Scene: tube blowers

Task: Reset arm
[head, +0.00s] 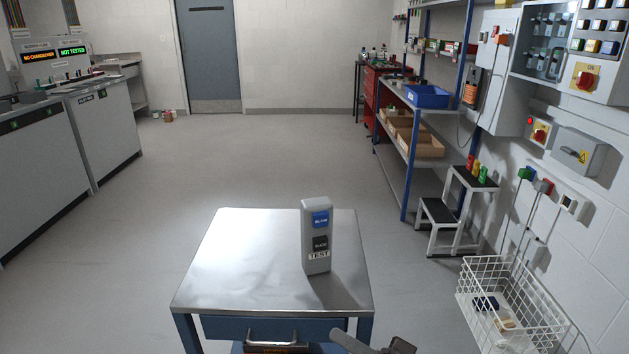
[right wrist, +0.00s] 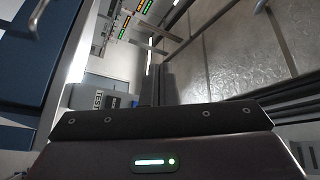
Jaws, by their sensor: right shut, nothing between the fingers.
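My right gripper (head: 352,343) is at the bottom edge of the head view, low by the front right of the metal-topped table (head: 235,250). It is shut with nothing held. The right wrist view shows its dark body across the bottom. The box also shows sideways in the right wrist view (right wrist: 97,98). My left gripper is in neither view.
A blue drawer front with a handle (head: 272,336) is under the tabletop. To the right are a white wire basket (head: 512,318), a step stool (head: 462,214) and shelves (head: 410,170). Grey cabinets (head: 45,160) line the left. The floor (head: 200,170) beyond the table is clear.

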